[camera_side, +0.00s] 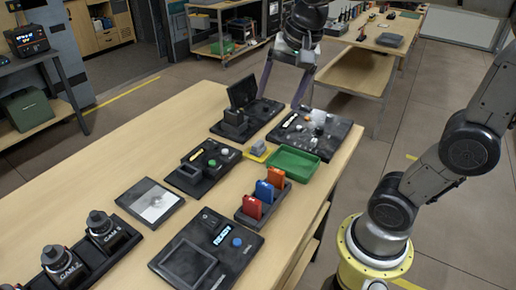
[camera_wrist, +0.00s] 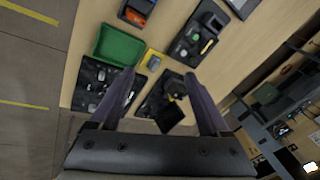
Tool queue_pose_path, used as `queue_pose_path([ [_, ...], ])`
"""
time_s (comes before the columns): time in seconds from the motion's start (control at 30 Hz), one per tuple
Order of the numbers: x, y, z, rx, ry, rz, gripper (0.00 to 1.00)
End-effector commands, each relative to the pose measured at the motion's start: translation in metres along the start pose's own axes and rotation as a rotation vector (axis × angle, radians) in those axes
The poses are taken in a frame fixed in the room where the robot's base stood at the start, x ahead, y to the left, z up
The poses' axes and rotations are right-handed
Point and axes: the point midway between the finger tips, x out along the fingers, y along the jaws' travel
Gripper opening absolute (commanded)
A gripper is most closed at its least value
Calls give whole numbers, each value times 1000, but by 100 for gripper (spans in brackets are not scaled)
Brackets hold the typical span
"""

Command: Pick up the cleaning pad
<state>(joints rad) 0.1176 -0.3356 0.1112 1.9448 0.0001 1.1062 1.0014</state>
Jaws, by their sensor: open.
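A small grey block (camera_side: 259,147) rests on a yellow base at the middle of the table, left of the green tray; it also shows in the wrist view (camera_wrist: 154,61). It looks most like the cleaning pad, but it is too small to be sure. My gripper (camera_side: 281,101) is open and empty, high over the far end of the table. In the wrist view my gripper's fingers (camera_wrist: 160,75) stand wide apart, with the block beyond and between them, touching nothing.
A green tray (camera_side: 293,163) and a rack of orange, blue and red cases (camera_side: 264,190) stand near the block. A black board with small parts (camera_side: 310,133) and a black device with a raised screen (camera_side: 241,112) lie beyond.

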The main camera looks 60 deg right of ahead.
Motion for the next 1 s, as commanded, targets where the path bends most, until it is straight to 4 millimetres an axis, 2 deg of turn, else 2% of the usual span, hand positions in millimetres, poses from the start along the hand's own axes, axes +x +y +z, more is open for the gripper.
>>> queue_pose_path([
  [0.03,12,-11,-17,88,-15,40,80],
  [0.1,28,-24,-38,202,-29,86,80],
  [0.2,56,-35,-66,328,-47,152,80],
  [0.4,109,-36,-104,420,-84,251,80],
  [0.5,126,-28,-109,438,-102,288,80],
  [0.63,138,-21,-111,451,-109,304,80],
  [1.0,198,-4,-99,449,-109,303,80],
])
